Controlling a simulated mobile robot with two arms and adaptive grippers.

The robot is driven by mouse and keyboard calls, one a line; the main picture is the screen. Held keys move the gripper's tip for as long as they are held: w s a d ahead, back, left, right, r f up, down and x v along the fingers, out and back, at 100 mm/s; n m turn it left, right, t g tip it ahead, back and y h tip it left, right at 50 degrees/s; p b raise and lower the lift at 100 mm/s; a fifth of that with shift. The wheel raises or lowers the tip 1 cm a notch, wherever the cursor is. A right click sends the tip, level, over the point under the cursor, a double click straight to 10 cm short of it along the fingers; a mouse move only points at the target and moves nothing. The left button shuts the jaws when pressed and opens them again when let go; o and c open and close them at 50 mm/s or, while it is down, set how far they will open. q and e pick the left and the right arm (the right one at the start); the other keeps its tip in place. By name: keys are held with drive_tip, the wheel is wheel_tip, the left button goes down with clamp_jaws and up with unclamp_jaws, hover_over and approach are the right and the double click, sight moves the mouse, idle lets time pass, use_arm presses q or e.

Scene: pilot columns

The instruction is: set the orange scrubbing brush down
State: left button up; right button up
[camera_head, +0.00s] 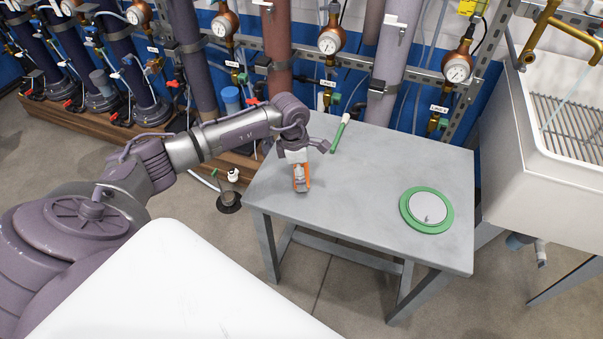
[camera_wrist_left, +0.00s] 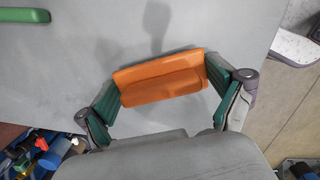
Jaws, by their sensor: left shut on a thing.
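The orange scrubbing brush (camera_head: 307,177) is at my left gripper (camera_head: 301,178), over the left part of the grey table (camera_head: 350,215). In the left wrist view the orange brush (camera_wrist_left: 161,79) lies crosswise between the green finger pads of my left gripper (camera_wrist_left: 161,83). The pads press on its two ends, so the gripper is shut on it. The table surface shows close behind the brush. I cannot tell whether the brush touches the table. My right gripper is not in view.
A green-handled tool (camera_head: 340,133) lies at the table's back edge. A green-rimmed round plate (camera_head: 407,213) with a pale centre lies at the right. The table between them is clear. A white sink (camera_head: 530,150) stands right of the table; pipes and gauges line the wall behind.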

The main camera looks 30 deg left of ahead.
use_arm(q)
drive_tip(key=shift+f, duration=0.15)
drive_tip(key=o, duration=0.7)
drive_tip(key=shift+r, duration=0.35)
drive_tip(key=r, duration=0.7)
drive_tip(key=s+a+r, duration=0.1)
drive_tip(key=r, duration=0.3)
drive_tip(key=shift+a+r, duration=0.1)
drive_tip(key=shift+r, duration=0.2)
